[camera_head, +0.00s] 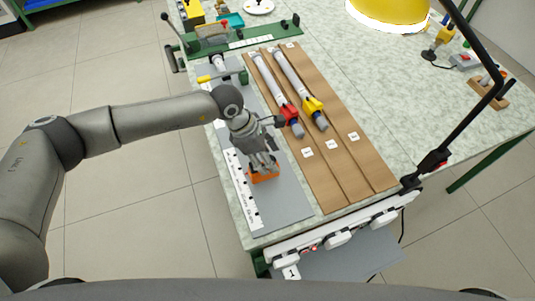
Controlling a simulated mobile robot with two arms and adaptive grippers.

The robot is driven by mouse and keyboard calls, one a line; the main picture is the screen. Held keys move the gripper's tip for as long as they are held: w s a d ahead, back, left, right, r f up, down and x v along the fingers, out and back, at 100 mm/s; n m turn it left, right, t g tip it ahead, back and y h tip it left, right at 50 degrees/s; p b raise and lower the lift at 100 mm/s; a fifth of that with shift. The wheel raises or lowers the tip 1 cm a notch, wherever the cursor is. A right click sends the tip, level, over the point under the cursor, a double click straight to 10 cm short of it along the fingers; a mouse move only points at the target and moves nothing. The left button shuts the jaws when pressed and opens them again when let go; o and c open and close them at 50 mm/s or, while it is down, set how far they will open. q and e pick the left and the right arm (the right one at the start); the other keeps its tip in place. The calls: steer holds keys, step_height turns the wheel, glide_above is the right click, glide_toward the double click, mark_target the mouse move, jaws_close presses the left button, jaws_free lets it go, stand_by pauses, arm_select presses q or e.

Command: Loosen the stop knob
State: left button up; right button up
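My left arm comes in from the left, and its gripper (263,168) points down over an orange block (264,178) on the grey plate (285,204). The block looks like the stop, but its knob cannot be made out and may be hidden by the fingers. The fingertips are at the block's upper side; whether they touch it or close on anything is too small to tell. A white printed scale strip (240,188) runs along the plate's left side beside the block. My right gripper is not in view.
Two grey rods, one with a red part (289,114) and one with a yellow part (312,105), lie on a brown grooved board (343,178) to the right. A green-based fixture (240,38) stands at the back. A black lamp arm (470,118) rises at the right.

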arm_select(q)
steer(key=c, duration=1)
steer(key=shift+s+n, duration=0.1)
steer(key=shift+n, duration=0.3)
steer(key=n+t+b, duration=0.1)
steer(key=n, duration=0.1)
steer(key=shift+s+f+n, duration=0.1)
steer(key=shift+f+n, duration=0.05)
steer(key=shift+n, duration=0.15)
steer(key=shift+s+n+t+y+b, duration=0.1)
steer(key=shift+n+t+y+b, duration=0.5)
steer(key=shift+n+b, duration=1.2)
steer(key=shift+n+t, duration=0.3)
